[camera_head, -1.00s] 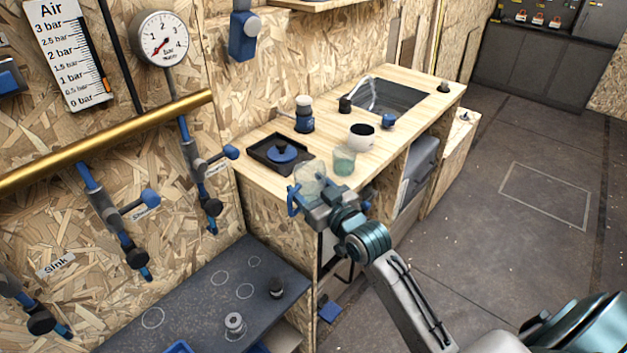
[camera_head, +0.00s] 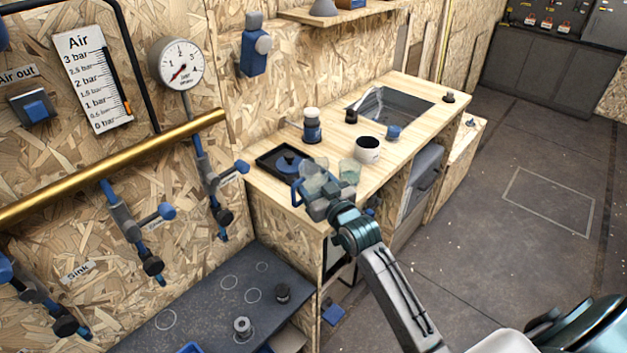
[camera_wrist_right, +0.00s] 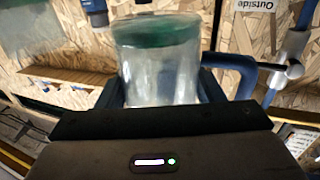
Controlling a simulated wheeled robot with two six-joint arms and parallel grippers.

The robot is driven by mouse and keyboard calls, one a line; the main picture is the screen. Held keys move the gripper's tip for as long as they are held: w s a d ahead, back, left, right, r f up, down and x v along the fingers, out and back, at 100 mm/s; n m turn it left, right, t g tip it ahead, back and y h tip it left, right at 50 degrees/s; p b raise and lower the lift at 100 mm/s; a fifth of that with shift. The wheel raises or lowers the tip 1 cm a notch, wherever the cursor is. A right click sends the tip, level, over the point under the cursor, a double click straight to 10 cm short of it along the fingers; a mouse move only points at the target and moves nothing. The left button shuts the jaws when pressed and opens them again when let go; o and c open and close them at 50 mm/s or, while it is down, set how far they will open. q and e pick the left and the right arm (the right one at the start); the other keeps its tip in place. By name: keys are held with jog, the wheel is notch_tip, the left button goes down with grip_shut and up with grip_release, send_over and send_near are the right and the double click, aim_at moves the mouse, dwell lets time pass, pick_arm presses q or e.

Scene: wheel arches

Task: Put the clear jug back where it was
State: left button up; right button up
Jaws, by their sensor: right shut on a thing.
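The clear jug (camera_head: 314,179) is in my right gripper (camera_head: 318,196), over the near end of the wooden counter (camera_head: 412,87) in the head view. It has a blue handle on its left there. The fingers are shut on its sides. In the right wrist view the jug (camera_wrist_right: 158,65) fills the middle, with a green band at its picture-top end and the blue handle to the right. I cannot tell its height above the counter. A second clear, greenish vessel (camera_head: 349,171) stands on the counter just right of the jug. My left gripper is out of view.
A white mug (camera_head: 367,150), a blue-and-white bottle (camera_head: 311,127) and a sink (camera_head: 395,106) are farther along. The lower dark bench (camera_head: 205,303) bears outlined circles and small weights.

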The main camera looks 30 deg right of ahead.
aim_at(313, 174)
jog(key=w, duration=0.1)
jog(key=w+d, duration=0.1)
jog(key=w, duration=0.1)
jog(key=shift+d+f, duration=0.15)
jog(key=shift+f, duration=0.05)
jog(key=shift+f+p, duration=0.45)
jog(key=shift+f, duration=1.25)
jog(key=shift+f, duration=0.15)
jog(key=o, duration=1.1)
jog(key=shift+c, duration=0.2)
jog(key=shift+r, duration=0.2)
jog(key=shift+s+f, duration=0.15)
jog(key=shift+s, duration=0.25)
jog(key=s, duration=1.1)
jog(key=shift+s+d, duration=0.15)
jog(key=shift+d, duration=0.25)
